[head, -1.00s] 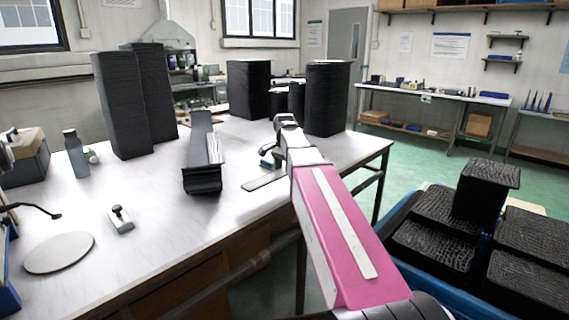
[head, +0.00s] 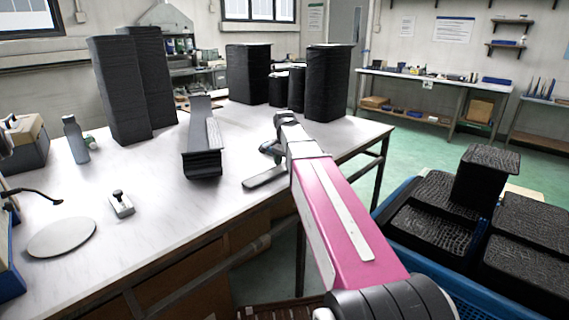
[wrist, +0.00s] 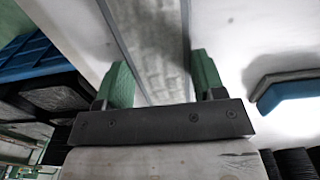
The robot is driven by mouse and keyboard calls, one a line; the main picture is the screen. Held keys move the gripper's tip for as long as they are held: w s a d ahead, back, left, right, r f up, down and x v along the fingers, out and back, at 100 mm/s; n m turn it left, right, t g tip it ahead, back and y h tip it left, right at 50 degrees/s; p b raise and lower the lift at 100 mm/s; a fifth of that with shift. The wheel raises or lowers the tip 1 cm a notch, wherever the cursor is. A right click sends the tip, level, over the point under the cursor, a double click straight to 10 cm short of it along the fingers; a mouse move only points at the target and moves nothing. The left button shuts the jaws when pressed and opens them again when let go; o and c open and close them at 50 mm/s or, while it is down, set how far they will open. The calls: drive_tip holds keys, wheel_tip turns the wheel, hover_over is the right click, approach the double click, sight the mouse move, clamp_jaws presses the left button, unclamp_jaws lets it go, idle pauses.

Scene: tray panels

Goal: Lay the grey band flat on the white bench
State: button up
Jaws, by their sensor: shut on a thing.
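The grey band (wrist: 158,55) is between the two green fingers of my gripper (wrist: 155,85) in the wrist view, with darker long edges. My gripper is shut on it. In the head view my gripper (head: 270,149) is over the right part of the white bench (head: 150,215). A flat grey end of the band (head: 265,177) shows just below and left of it, near the bench's front edge. I cannot tell whether the band touches the bench. The rest of it is hidden behind my arm.
Tall black stacks (head: 118,95) stand at the back left, with more (head: 328,85) at the back right. A long black piece (head: 203,165) lies left of my gripper. A white disc (head: 62,237) lies front left. A blue crate (head: 403,255) of black blocks stands right.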

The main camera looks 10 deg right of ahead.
sight(284, 166)
drive_tip(key=shift+f, duration=0.35)
idle(0.6)
drive_tip(key=o, duration=1)
drive_tip(key=shift+r, duration=0.1)
wheel_tip(284, 166, up, 11)
drive_tip(key=shift+f, duration=0.2)
